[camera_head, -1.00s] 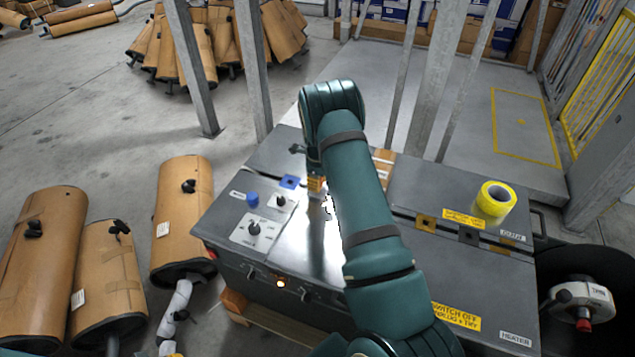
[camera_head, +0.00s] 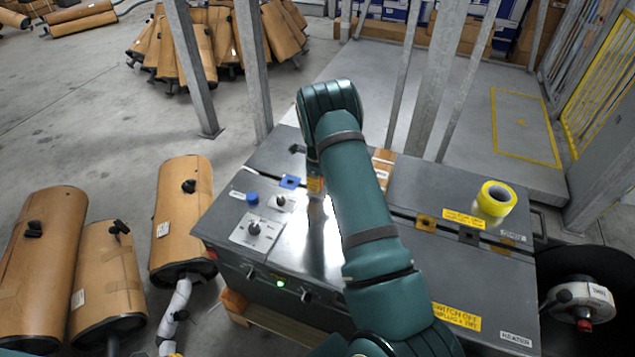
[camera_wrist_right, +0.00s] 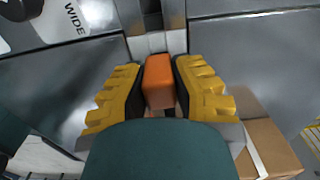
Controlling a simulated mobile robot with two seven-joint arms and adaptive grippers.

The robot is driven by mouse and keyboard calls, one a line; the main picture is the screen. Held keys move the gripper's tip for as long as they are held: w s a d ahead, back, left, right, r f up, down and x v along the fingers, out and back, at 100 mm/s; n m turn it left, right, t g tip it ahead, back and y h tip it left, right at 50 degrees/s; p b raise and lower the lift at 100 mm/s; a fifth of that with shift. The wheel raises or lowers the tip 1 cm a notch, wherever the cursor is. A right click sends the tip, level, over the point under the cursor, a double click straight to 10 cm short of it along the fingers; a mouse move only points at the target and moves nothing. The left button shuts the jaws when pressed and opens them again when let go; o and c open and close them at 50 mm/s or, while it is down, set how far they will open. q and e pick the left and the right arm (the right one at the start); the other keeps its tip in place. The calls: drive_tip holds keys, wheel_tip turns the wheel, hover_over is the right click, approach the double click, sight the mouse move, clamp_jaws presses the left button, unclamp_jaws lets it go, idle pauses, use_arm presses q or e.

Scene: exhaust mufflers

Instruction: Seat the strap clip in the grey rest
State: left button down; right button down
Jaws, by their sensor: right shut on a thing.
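An orange block (camera_wrist_right: 158,82), which I take for the strap clip, is between the two yellow fingers of my right gripper (camera_wrist_right: 160,90), shut on it. In the head view the right gripper (camera_head: 315,186) is small and mostly behind my arm, over the seam of the grey cabinet top. A dark grey square (camera_head: 469,236) with a dark opening, right of my arm, looks like the grey rest. A light grey piece (camera_wrist_right: 157,43) lies in the seam just ahead of the block; I cannot tell what it is. My left gripper is not in view.
A blue square (camera_head: 290,182) and an ochre square (camera_head: 427,222) sit along the same seam. A yellow tape roll (camera_head: 493,200) stands at the right. Knobs (camera_head: 254,229) are at the left. A cardboard box (camera_head: 383,165) is behind my arm.

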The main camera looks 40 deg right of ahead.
drive_tip(key=shift+f+b, duration=0.35)
drive_tip(key=shift+f, duration=0.15)
drive_tip(key=c, duration=0.8)
unclamp_jaws()
drive_tip(key=shift+c, duration=0.2)
drive_tip(key=shift+r, duration=0.1)
wheel_tip(320, 180, up, 12)
